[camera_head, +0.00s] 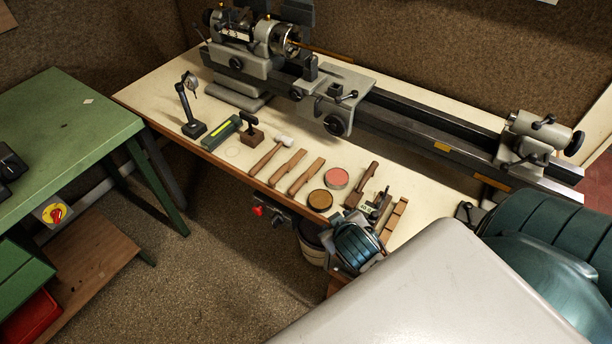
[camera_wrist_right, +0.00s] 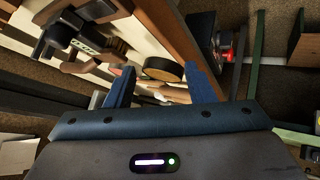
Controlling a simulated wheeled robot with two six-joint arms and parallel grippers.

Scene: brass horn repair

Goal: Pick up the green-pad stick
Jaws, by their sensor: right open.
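My right gripper shows at the lower middle of the head view (camera_head: 357,243), beside the bench's front edge and close to a small rack (camera_head: 377,208) of tools. In the right wrist view its two blue fingers (camera_wrist_right: 158,62) stand apart with nothing held between them. I cannot make out for sure which piece is the green-pad stick. Two flat wooden sticks, a left one (camera_head: 279,162) and a right one (camera_head: 306,176), lie side by side on the bench; no green pad shows on them. Parts of the rack's contents are small and unclear. My left gripper is not in view.
A brown round tin (camera_head: 320,200), a pink round tin (camera_head: 337,178) and a white-headed mallet (camera_head: 270,154) lie on the cream bench (camera_head: 225,163). A lathe (camera_head: 330,95) runs along the back. A green table (camera_head: 70,130) stands left, with open floor between.

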